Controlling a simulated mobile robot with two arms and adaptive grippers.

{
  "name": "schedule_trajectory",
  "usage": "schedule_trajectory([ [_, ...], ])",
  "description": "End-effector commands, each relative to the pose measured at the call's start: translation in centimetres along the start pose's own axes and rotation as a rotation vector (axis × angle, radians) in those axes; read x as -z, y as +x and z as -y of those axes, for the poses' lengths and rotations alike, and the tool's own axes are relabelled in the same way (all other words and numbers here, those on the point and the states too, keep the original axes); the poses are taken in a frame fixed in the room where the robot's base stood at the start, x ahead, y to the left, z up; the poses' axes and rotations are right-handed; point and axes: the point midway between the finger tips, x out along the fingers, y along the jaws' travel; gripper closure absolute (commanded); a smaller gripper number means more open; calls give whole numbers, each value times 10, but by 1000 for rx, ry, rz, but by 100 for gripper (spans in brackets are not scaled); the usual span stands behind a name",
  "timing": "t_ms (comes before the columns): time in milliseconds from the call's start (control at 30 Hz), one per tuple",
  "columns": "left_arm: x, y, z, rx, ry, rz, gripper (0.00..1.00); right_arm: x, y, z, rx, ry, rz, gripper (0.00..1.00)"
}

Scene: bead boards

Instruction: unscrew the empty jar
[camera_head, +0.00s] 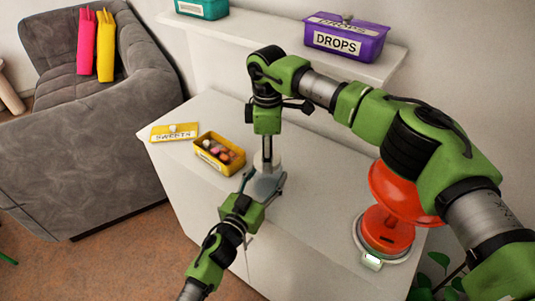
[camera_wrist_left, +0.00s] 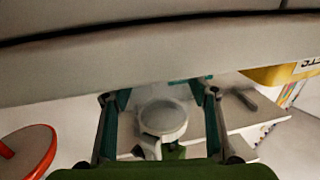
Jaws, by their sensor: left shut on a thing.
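A small pale grey, glassy jar (camera_head: 262,187) stands near the middle of the white counter, mostly hidden by my grippers. In the left wrist view a round, pale, see-through jar (camera_wrist_left: 163,119) sits between the two teal fingers. My left gripper (camera_head: 264,182) reaches in from the lower left and is shut on the jar. My right gripper (camera_head: 267,160) points straight down just above the jar. Its fingers are too small and covered to tell whether they are open or shut, or whether they touch the jar's top. No contents show in the jar.
A yellow box (camera_head: 210,160) of coloured sweets and its yellow lid (camera_head: 173,132) are left of the jar. A red dispenser (camera_head: 385,230) stands right. A purple DROPS box (camera_head: 345,44) and teal box (camera_head: 203,9) sit on the shelf above. The counter's front is clear.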

Motion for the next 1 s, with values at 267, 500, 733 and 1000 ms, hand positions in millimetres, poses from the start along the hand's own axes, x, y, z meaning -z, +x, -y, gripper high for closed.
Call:
schedule_trajectory([
  [267, 0, 0, 0, -1, 2, 0, 100, 0, -1, -1, -4, -567, 1, 78],
  [500, 0, 0, -1, -2, 2, 0, 100, 0, -1, -1, -5, -1062, 2, 78],
  [733, 0, 0, -1, -2, 2, 0, 100, 1, -2, -1, -6, -1535, 2, 78],
  [1000, 0, 0, -1, -2, 2, 0, 100, 1, -2, 0, -6, -2090, 3, 78],
])
